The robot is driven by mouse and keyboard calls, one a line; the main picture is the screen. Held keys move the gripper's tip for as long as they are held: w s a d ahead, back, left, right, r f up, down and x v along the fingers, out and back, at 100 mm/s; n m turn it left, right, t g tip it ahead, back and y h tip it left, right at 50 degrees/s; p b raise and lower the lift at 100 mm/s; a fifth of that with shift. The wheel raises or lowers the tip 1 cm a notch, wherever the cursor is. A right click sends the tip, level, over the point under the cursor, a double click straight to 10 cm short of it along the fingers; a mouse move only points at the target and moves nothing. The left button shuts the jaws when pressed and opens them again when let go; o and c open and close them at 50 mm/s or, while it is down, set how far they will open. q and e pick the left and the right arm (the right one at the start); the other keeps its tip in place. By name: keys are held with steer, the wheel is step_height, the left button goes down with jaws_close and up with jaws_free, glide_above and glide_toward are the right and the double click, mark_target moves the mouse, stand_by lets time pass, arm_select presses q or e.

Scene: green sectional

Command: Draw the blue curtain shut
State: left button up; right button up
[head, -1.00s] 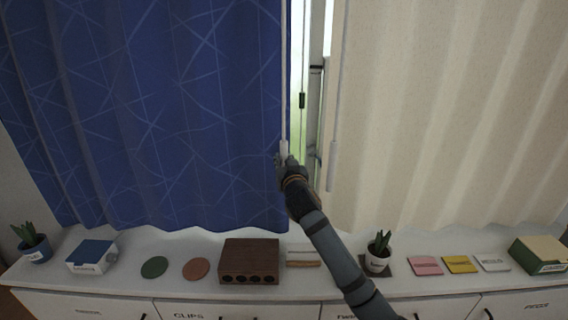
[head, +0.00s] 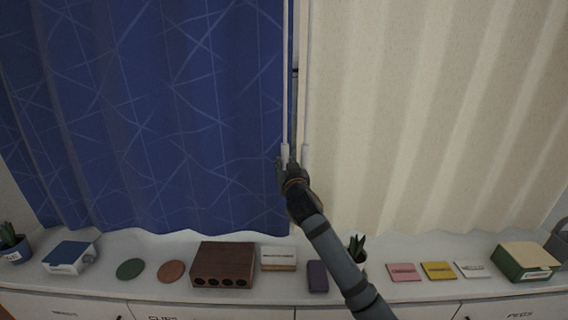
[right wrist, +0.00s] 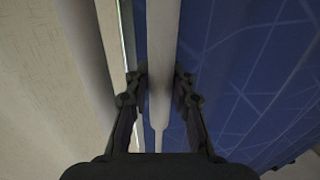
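The blue curtain (head: 150,110), patterned with pale lines, hangs on the left in the head view. Its right edge is close to a cream curtain (head: 430,110), with only a narrow dark gap between them. A white pull wand (head: 285,152) hangs at the blue edge. My right gripper (head: 286,165) is at the wand's lower end. In the right wrist view the wand (right wrist: 162,60) runs between the two fingers, which are closed about it; the blue curtain (right wrist: 240,80) is to the right. My left gripper is not in view.
A second wand (head: 305,153) hangs at the cream curtain's edge, close beside my gripper. Below is a white cabinet top (head: 110,268) with a brown box (head: 223,264), a purple item (head: 317,276), a plant (head: 357,250) behind my arm, cards and a green box (head: 525,260).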

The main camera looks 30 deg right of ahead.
steer(key=o, duration=0.4)
steer(key=shift+s+d, duration=0.2)
steer(key=shift+s, duration=0.1)
steer(key=shift+w+a+r, duration=0.1)
steer(key=shift+w, duration=0.05)
steer(key=v, duration=1.2)
